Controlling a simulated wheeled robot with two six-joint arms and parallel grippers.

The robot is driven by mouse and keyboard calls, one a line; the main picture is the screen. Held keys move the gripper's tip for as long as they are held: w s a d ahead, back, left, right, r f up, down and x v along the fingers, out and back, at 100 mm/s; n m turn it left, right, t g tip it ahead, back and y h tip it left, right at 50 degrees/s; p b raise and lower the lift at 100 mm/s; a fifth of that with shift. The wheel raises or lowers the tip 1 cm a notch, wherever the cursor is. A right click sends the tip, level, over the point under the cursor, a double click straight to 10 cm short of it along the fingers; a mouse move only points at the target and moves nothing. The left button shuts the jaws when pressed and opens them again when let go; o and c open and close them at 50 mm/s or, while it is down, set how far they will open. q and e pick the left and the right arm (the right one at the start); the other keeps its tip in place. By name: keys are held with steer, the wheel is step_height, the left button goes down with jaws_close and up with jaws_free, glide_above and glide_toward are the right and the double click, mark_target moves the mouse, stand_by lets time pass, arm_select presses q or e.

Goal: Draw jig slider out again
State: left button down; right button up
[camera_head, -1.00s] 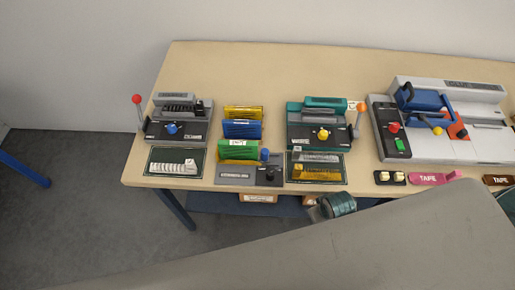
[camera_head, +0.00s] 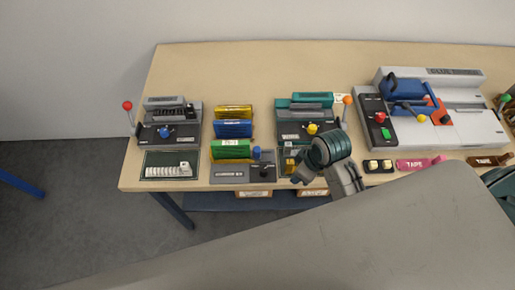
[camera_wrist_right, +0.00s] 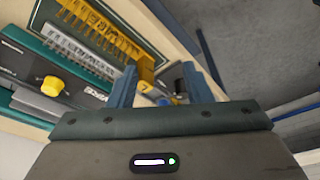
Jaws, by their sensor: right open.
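The grey jig plate (camera_head: 228,173) lies at the table's front edge, before the colored booklets. Its slider has a black knob (camera_head: 264,171) at its right end, and a blue knob (camera_head: 257,152) stands just behind it. My right gripper (camera_head: 297,172) is just right of the jig, over the tray in front of the teal machine. In the right wrist view my right gripper (camera_wrist_right: 160,82) is open, with small dark and blue parts visible between its fingers; nothing is clearly held. I cannot tell how far the slider is out. My left gripper is not in view.
The teal machine (camera_head: 293,130) with a yellow knob stands behind my right gripper. A grey machine (camera_head: 185,128) stands left and a large white machine (camera_head: 465,110) right. Green, blue and yellow booklets (camera_head: 232,129) stand behind the jig. Tape pieces (camera_head: 418,163) lie along the front edge.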

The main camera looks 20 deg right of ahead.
mark_target(259, 148)
steer(key=w+a+r+n+g+y, duration=0.1)
steer(key=w+a+r+n, duration=0.1)
steer(key=w+n, duration=0.35)
steer(key=w+a+r+n+g+y, duration=0.1)
steer(key=w+a+r+n+y, duration=0.2)
steer(key=w, duration=0.4)
steer(key=shift+n+h, duration=0.35)
steer(key=shift+h, duration=0.15)
steer(key=p+x, duration=0.3)
steer(key=x, duration=0.6)
steer(key=shift+w+a+f, duration=0.15)
steer(key=shift+w+f, duration=0.05)
steer(key=shift+f, duration=0.15)
steer(key=shift+a+f, duration=0.15)
steer(key=shift+f, duration=0.4)
jaws_close()
steer(key=shift+w, duration=0.1)
